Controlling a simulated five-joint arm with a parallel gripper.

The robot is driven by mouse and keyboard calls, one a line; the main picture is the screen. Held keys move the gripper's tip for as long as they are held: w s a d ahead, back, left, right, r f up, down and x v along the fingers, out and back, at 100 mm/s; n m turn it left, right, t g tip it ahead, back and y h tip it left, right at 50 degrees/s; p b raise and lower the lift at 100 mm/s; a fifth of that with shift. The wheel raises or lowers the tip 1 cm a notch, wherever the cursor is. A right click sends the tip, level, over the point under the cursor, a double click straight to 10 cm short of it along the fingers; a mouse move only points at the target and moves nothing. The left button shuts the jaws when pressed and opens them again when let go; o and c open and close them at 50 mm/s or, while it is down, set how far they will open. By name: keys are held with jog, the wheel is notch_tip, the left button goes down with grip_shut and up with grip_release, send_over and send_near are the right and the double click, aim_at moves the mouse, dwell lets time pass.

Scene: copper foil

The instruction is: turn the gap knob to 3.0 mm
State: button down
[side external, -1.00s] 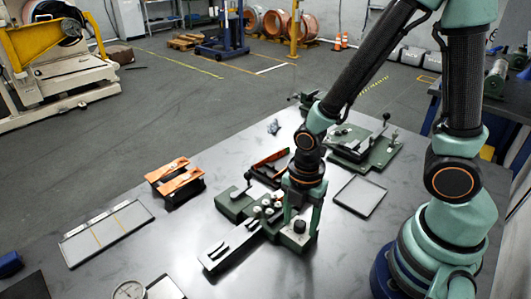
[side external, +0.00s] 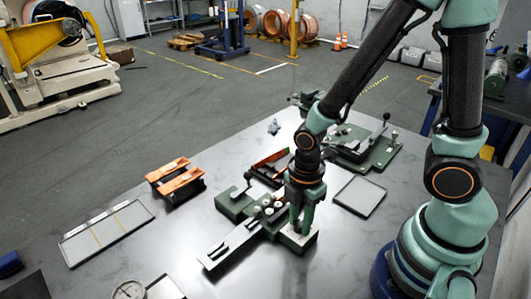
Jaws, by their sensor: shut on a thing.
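The green bench device (side external: 235,204) stands on the dark table, with a grey metal channel (side external: 232,247) running from it toward the lower left. A green block (side external: 297,243) forms its near right end. My gripper (side external: 301,230) points straight down over this block, its green fingers close together. It is shut on the gap knob on top of the block, and the fingers hide the knob. No scale or gap reading can be made out at this size.
Copper pieces (side external: 178,177) lie on a dark stand to the left. A divided tray (side external: 106,233) is at the far left, and an empty grey tray (side external: 360,196) is right of the device. Another green fixture (side external: 378,153) stands behind. A round dial (side external: 129,291) lies at the front edge.

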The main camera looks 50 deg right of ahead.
jog(key=m, duration=0.4)
jog(key=shift+m, duration=0.3)
jog(key=m, duration=0.4)
jog(key=shift+m, duration=0.3)
jog(key=m, duration=0.4)
jog(key=shift+m, duration=0.3)
jog(key=m, duration=1.1)
jog(key=shift+m, duration=0.3)
jog(key=m, duration=0.6)
jog(key=shift+m, duration=0.4)
